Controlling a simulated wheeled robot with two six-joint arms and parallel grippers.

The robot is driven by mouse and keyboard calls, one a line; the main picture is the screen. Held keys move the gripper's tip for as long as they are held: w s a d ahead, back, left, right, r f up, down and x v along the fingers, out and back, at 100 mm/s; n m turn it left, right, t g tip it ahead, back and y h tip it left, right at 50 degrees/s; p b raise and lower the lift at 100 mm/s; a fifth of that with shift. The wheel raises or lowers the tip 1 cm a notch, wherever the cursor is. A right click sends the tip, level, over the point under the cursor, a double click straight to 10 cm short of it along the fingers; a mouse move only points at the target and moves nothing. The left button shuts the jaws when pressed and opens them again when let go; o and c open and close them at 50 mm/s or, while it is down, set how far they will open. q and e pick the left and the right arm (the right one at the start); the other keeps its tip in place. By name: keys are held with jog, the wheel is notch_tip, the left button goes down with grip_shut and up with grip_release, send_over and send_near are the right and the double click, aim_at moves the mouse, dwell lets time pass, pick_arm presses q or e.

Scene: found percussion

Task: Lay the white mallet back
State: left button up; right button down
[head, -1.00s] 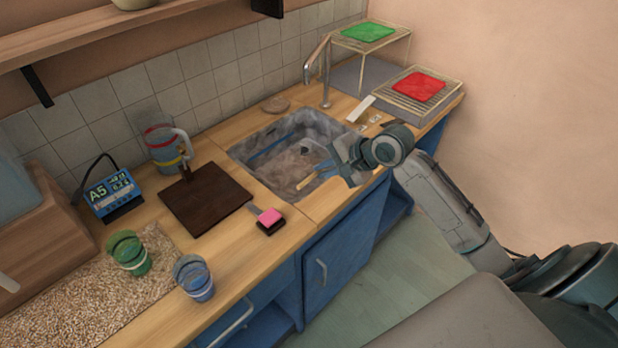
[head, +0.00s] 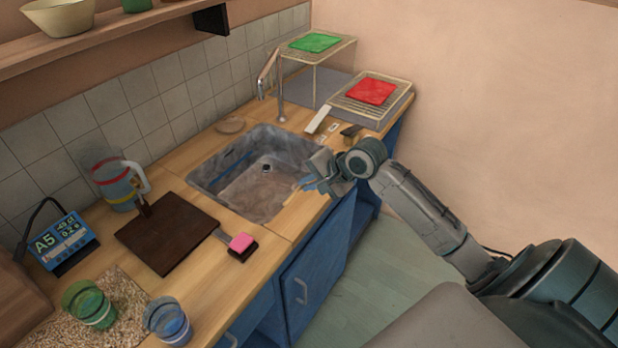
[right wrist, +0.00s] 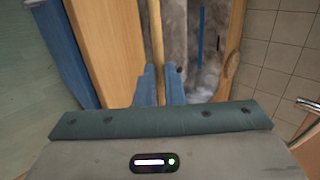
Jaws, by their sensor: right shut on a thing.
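My right gripper (head: 310,186) is at the front right edge of the sink (head: 212,178), above the counter. In the right wrist view its blue fingers (right wrist: 160,88) are shut on a thin wooden stick (right wrist: 156,45), which looks like the mallet's handle. The stick runs away from the fingers and out of the top of the picture. Its far end and any white head are out of sight. In the head view the stick is hardly visible. My left gripper is not in view.
A white bar (head: 318,120) and a dark block (head: 351,131) lie near the wire rack (head: 402,100) with a red cloth (head: 371,91). The tap (head: 280,100) stands behind the sink. A dark board (head: 168,233), a pink-topped block (head: 241,242), a jug (head: 118,188) and glasses (head: 167,322) are left.

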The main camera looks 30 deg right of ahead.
aim_at(301, 205)
jog(key=shift+f, duration=3.15)
jog(key=shift+f, duration=0.2)
jog(key=shift+s+f, duration=0.15)
jog(key=shift+f, duration=0.05)
